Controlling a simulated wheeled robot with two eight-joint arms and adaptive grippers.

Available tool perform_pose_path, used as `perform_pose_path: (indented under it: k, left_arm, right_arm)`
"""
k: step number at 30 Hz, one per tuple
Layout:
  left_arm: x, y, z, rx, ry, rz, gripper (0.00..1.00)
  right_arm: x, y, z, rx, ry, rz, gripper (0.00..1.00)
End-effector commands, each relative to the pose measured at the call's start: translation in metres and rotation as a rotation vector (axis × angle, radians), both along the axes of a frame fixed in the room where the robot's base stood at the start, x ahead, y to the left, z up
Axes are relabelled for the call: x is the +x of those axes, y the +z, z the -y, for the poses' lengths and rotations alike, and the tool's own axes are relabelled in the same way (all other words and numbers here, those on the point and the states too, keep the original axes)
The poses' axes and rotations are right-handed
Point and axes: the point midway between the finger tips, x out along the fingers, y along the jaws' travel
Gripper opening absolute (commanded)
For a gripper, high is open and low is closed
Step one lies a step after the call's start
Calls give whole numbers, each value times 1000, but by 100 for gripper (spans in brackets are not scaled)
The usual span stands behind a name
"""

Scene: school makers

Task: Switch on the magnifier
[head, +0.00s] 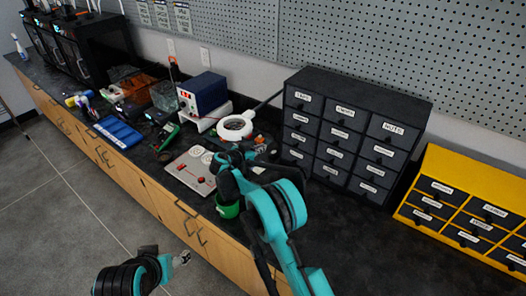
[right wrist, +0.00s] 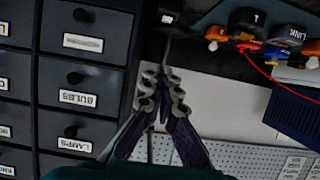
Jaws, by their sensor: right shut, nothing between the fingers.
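The magnifier (head: 235,125) is a white ring lamp on a dark jointed arm (head: 268,101), standing on the bench beside the dark drawer cabinet. Its switch is too small to make out. My right gripper (head: 250,150) is just in front of and below the ring in the head view, its fingertips partly hidden by its own links. In the right wrist view my right gripper (right wrist: 163,88) is shut and empty, pointing toward the wall beside the drawers. I cannot tell whether it touches anything. My left gripper (head: 182,258) is low, in front of the bench, away from the magnifier.
The dark drawer cabinet (head: 343,140) and yellow drawer cabinet (head: 470,205) stand to the right. A blue power supply (head: 203,92), grey panel (head: 188,172), green cup (head: 228,208) and blue tray (head: 118,132) crowd the bench. Bench top right of my right arm is clear.

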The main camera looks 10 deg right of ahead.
Motion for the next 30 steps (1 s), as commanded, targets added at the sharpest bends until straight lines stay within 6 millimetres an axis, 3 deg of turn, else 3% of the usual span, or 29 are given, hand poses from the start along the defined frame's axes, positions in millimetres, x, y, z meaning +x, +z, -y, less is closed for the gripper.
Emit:
perform_pose_path:
  k: [12,19,30]
  left_arm:
    - [0,-30,0,0,0,0,66]
    - [0,-42,0,0,0,0,66]
    - [0,-43,0,0,0,0,66]
  right_arm:
    - [55,-36,57,1,-1,0,0]
    - [51,-65,52,0,1,0,0]
    - [50,-69,51,0,0,0,0]
